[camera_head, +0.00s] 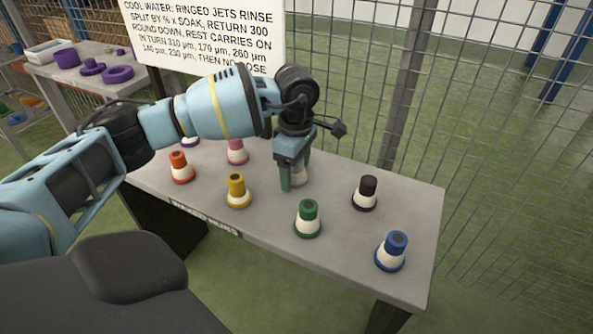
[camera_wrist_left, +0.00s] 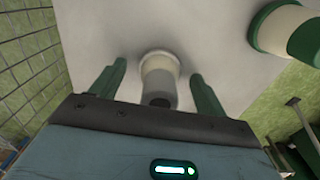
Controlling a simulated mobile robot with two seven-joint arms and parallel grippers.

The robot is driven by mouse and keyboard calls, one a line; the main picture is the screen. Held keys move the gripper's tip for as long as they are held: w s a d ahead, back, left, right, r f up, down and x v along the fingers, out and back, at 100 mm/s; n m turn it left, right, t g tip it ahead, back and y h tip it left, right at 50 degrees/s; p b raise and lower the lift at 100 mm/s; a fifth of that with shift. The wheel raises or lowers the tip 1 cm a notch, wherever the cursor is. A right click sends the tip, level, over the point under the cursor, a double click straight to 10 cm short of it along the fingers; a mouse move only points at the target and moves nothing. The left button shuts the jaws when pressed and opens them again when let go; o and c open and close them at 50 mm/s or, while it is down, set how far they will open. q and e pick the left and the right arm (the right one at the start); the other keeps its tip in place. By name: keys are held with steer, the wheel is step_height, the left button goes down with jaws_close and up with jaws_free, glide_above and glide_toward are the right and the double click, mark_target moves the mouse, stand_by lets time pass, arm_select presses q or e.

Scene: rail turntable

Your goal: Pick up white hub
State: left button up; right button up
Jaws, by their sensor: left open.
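The white hub (camera_wrist_left: 160,68) stands on the grey table, with a pale base ring, a cream body and a grey top. In the head view the white hub (camera_head: 300,177) is partly hidden behind my left gripper (camera_head: 293,172). My left gripper is open, with its green fingers pointing down around the hub. In the left wrist view the hub lies between the two fingers of my left gripper (camera_wrist_left: 158,74), with a gap on each side. My right gripper is not in view.
The table (camera_head: 330,255) also bears hubs: orange (camera_head: 181,168), yellow (camera_head: 237,190), pink (camera_head: 237,152), green (camera_head: 307,219), black (camera_head: 366,193) and blue (camera_head: 391,251). A text sign (camera_head: 205,35) and a wire fence (camera_head: 480,110) stand behind. Purple parts (camera_head: 92,68) lie on a side table.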

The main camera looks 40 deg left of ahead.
arm_select(q)
steer(key=shift+f, duration=0.2)
steer(key=shift+c, duration=0.2)
steer(key=c, duration=1.3)
step_height(320, 180, up, 10)
steer(key=shift+r+p, duration=0.1)
steer(key=shift+p, duration=0.65)
